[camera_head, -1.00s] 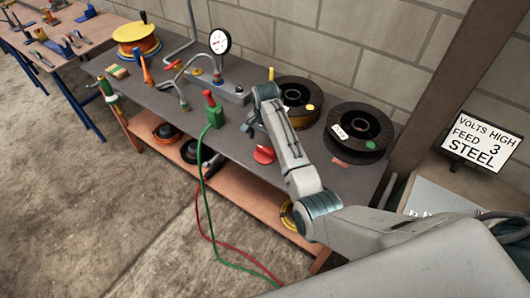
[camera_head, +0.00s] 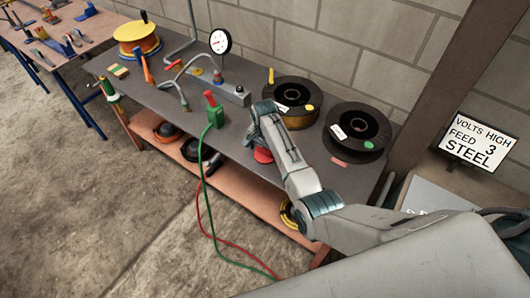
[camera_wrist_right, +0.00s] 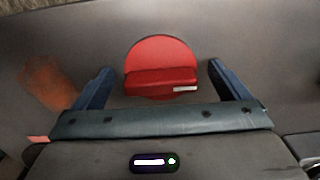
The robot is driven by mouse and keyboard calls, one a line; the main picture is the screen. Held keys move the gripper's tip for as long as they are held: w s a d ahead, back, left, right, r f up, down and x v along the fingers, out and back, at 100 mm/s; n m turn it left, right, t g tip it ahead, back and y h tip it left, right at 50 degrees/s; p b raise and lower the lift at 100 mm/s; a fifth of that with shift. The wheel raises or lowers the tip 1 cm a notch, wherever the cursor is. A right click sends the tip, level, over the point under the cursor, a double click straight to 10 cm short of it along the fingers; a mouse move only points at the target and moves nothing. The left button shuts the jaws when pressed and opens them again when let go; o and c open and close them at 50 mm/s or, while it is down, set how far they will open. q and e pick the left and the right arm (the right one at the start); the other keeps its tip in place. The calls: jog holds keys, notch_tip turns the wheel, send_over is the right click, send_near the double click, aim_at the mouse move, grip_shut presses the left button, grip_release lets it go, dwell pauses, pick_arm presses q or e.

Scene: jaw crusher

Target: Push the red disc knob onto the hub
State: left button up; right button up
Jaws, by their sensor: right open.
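The red disc knob (camera_head: 263,155) rests on the grey bench top near its front edge, partly covered by my right arm in the head view. In the right wrist view the red disc knob (camera_wrist_right: 160,52) shows a raised red bar across its face with a small pale mark. My right gripper (camera_wrist_right: 160,68) is open, with one blue-grey finger on each side of the knob and gaps between. In the head view my right gripper (camera_head: 251,140) is just above the knob. I cannot make out the hub with certainty. My left gripper is not in view.
A green box with a red lever (camera_head: 214,112) and a hanging green cable stands left of the gripper. Two dark spools (camera_head: 356,134) sit behind and right. The lower shelf (camera_head: 250,197) holds cable coils.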

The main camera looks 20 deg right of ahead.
jog(key=c, duration=1.1)
jog(key=shift+o, duration=0.2)
jog(key=shift+r, duration=0.15)
